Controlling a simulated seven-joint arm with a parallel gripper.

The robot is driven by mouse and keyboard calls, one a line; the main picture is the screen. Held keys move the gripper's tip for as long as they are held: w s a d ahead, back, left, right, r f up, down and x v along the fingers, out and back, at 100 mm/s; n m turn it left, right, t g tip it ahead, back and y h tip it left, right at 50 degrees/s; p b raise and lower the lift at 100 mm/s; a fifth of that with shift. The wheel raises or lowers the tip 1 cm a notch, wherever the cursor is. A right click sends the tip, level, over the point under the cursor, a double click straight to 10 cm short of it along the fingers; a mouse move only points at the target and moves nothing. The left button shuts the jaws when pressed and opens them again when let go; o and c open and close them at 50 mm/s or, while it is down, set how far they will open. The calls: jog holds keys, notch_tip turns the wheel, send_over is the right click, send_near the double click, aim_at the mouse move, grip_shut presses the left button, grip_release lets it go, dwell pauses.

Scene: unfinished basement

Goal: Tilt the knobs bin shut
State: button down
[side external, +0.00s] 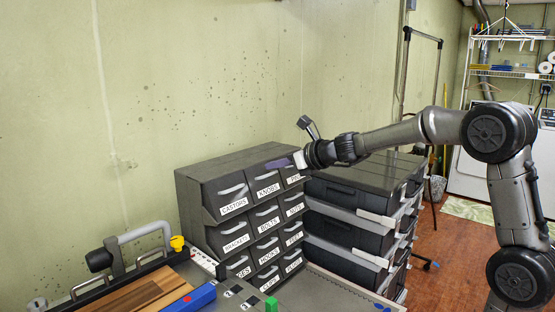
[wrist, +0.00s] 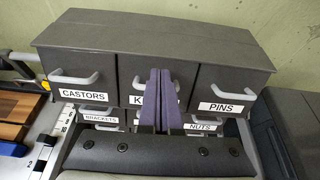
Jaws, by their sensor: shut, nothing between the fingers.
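The knobs bin (side external: 267,190) is the dark middle bin in the top row of a labelled cabinet (side external: 222,166). It has a pale handle and a white label. In the wrist view the knobs bin (wrist: 128,68) is partly covered by my fingers, which hide most of its label. Its front looks about in line with its neighbours. My gripper (side external: 275,164) is shut and empty, with purple fingers at the upper front of the top row. In the wrist view my gripper (wrist: 160,73) lies across the knobs front; I cannot tell whether it touches.
The castors bin (wrist: 83,73) is left of the knobs bin and the pins bin (wrist: 227,84) right. More labelled bins sit below. Dark stacked drawers (side external: 345,195) stand to the right. A wooden board (side external: 140,293) and a blue object (side external: 195,299) lie at the front left.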

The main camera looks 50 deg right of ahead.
jog(key=s+r, duration=0.4)
jog(key=r, duration=0.7)
jog(key=s+a+r+n+y, duration=0.2)
jog(key=s+a+n, duration=0.2)
jog(key=s+a, duration=0.45)
jog(key=s+a+f+n+g, duration=0.2)
jog(key=s+a+f+n, duration=0.1)
jog(key=s+f+n, duration=0.6)
jog(key=s+a+f+n+g, duration=0.3)
jog(key=s+f+n, duration=0.3)
jog(key=s+n, duration=0.35)
jog(key=s+d+f+n+g+h, duration=0.2)
jog(key=s+f+n, duration=0.4)
jog(key=n, duration=0.7)
notch_tip(320, 180, down, 3)
jog(key=shift+s+d+r+g, duration=0.1)
jog(key=shift+s+d+g, duration=0.2)
jog(key=shift+d+g, duration=0.25)
